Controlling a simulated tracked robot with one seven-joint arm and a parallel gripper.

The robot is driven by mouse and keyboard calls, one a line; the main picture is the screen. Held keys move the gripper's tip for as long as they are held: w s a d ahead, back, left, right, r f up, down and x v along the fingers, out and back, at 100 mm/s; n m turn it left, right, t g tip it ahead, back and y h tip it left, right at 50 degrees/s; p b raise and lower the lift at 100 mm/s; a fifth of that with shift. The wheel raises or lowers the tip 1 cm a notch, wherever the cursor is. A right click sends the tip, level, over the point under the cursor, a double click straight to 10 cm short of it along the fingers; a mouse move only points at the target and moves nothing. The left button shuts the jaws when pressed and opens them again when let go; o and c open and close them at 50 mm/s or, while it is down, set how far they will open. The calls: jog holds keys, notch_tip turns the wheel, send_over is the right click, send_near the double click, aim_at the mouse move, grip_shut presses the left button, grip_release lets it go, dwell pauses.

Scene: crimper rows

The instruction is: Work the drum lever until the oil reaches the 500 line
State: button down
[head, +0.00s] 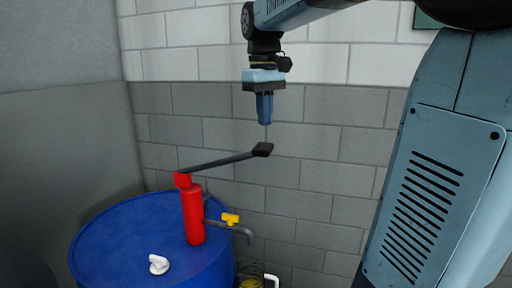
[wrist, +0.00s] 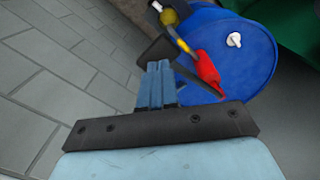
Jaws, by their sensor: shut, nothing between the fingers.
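A blue drum (head: 120,235) stands at the lower left with a red pump (head: 194,215) on its top. A dark lever (head: 220,161) slopes up from the pump's red head to a black end pad (head: 262,150). My gripper (head: 265,123) is shut and empty, pointing down just above the pad. In the wrist view the shut fingers (wrist: 155,82) lie close to the pad (wrist: 156,49); whether they touch it I cannot tell. A pipe with a yellow tap (head: 231,218) leaves the pump. Below its spout, a vessel with something yellow (head: 250,284) is cut off; no 500 line is readable.
A white cap (head: 158,264) sits on the drum top. A grey and white block wall (head: 325,150) stands behind the lever. The air to the right of the lever pad is clear up to my arm.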

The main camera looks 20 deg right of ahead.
aim_at(262, 145)
jog(key=w, duration=0.1)
jog(key=w+r, duration=0.1)
jog(key=w+g, duration=0.1)
jog(key=shift+w+r+n, duration=0.25)
jog(key=shift+n, duration=0.05)
jog(key=shift+f, duration=0.15)
jog(key=shift+s+d+f, duration=0.1)
jog(key=shift+s+f, duration=0.05)
jog(key=shift+f, duration=1.4)
jog(key=shift+s+d+f, duration=0.1)
jog(key=shift+s+f, duration=0.05)
jog(key=shift+f, duration=1.65)
jog(key=shift+f, duration=0.1)
